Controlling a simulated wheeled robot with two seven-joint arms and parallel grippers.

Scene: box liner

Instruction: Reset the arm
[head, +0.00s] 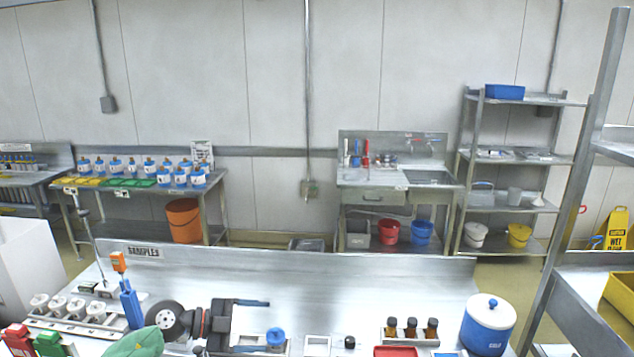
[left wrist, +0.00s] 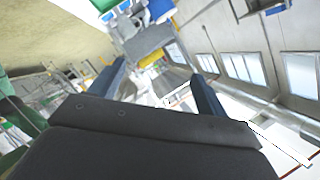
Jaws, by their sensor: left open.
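My left arm comes in low in the head view. Its dark gripper (head: 266,325) points right over the front steel bench (head: 330,285), with its two bluish fingers spread apart. A round blue cap (head: 275,337) shows between the fingertips in the picture; I cannot tell its distance from them. In the left wrist view the open fingers (left wrist: 158,75) have nothing held between them. My right gripper is not in view.
On the bench stand white cups (head: 77,307) at left, brown bottles (head: 411,327) and a blue-and-white tub (head: 488,325) at right, and a red tray (head: 395,351) in front. A steel rack (head: 575,200) rises at right. The bench's back middle is clear.

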